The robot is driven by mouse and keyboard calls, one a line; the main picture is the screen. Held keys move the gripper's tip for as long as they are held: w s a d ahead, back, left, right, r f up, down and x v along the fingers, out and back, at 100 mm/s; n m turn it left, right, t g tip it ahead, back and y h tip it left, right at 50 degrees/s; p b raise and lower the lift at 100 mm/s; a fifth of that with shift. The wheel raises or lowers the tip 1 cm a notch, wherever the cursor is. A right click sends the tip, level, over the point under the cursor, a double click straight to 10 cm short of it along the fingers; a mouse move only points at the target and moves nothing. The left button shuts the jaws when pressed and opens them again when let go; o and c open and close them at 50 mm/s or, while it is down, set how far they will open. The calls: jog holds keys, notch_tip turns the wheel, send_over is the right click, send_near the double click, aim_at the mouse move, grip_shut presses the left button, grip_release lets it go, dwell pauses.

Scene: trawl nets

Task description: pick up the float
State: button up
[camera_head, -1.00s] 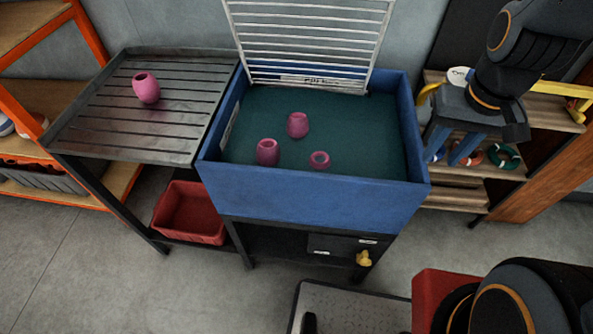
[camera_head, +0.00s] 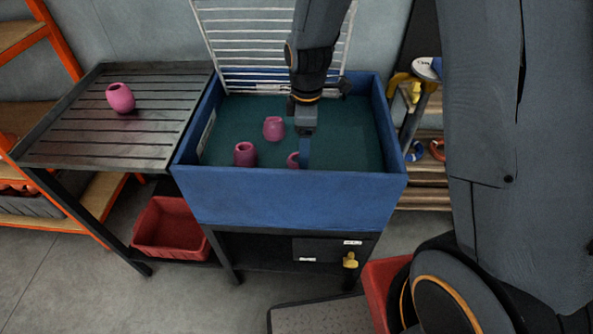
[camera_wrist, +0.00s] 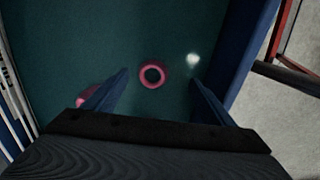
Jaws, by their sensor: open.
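Several pink barrel-shaped floats are in the head view. Three are in the blue bin: one at the back (camera_head: 274,128), one at the front left (camera_head: 245,154), and one at the right (camera_head: 293,160), partly hidden behind my gripper (camera_head: 305,160). Another float (camera_head: 120,98) lies on the slatted table. In the wrist view, a float seen end-on as a pink ring (camera_wrist: 141,75) appears between the fingertips of my open gripper (camera_wrist: 159,77), apart from both fingers. A second float (camera_wrist: 86,96) shows partly behind the left finger.
The blue bin (camera_head: 290,195) has raised walls; one is close on the right in the wrist view (camera_wrist: 247,60). A white wire rack (camera_head: 225,50) stands at its back. The slatted table (camera_head: 110,140) adjoins on the left. A red tub (camera_head: 170,240) is below.

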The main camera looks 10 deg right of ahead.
aim_at(297, 167)
jog(key=shift+w+a+f+n+p, duration=0.3)
jog(key=shift+f+n, duration=0.25)
jog(key=shift+f, duration=1.15)
jog(key=shift+w+a+f+n+p, duration=0.25)
jog(key=shift+f+n, duration=0.25)
jog(key=shift+f, duration=1.15)
jog(key=shift+w+a+f+n+p, duration=0.25)
jog(key=shift+f+n, duration=0.3)
jog(key=shift+f, duration=1.15)
jog(key=shift+a+f, duration=0.1)
jog(key=shift+f, duration=0.55)
jog(key=c, duration=1.2)
